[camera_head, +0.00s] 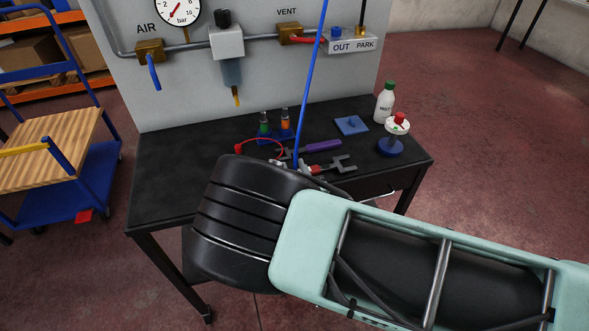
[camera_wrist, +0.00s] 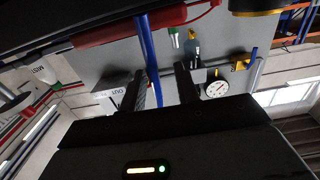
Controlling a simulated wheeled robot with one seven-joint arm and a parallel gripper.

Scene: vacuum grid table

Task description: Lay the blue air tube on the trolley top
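The blue air tube (camera_head: 309,84) runs as a long straight line from the top of the head view down to the black trolley top (camera_head: 170,191), where my arm hides its lower end. In the wrist view the tube (camera_wrist: 147,48) passes close by the left finger, and a gap shows between it and the right finger. My gripper (camera_wrist: 163,88) has its two fingers apart. In the head view my arm mostly covers the gripper. I cannot tell whether the tube touches a finger.
On the top lie a purple-handled tool (camera_head: 322,146), a grey fork-ended tool (camera_head: 335,164), a blue pad (camera_head: 351,125) and a white bottle (camera_head: 384,103). A red-knobbed piece (camera_head: 397,125) stands at right. The panel (camera_head: 180,92) rises behind. The left part of the top is clear.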

